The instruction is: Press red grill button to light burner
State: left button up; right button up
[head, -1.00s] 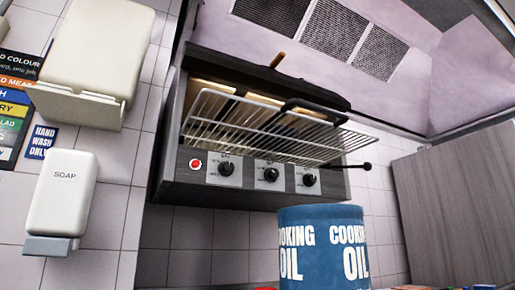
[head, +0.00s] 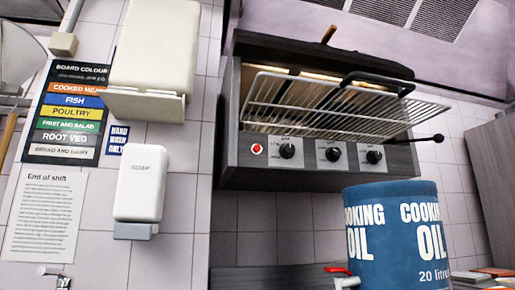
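The grill (head: 230,152) is a dark wall-mounted unit with a wire rack (head: 340,105) sticking out of its open front. The round red grill button (head: 257,149) sits at the left end of its front panel, left of several black knobs (head: 287,151). Warm light-coloured strips show inside the grill behind the rack; I cannot tell whether a burner is lit. Neither of my grippers is in the head view.
A blue cooking oil drum (head: 393,240) stands below and right of the grill, in front of it. A soap dispenser (head: 141,185), a towel dispenser (head: 152,50) and a board colour chart (head: 72,112) are on the tiled wall at left. A red-handled tap (head: 338,270) shows at the bottom.

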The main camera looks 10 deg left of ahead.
pick_arm(q)
grip_shut()
dwell(1.4)
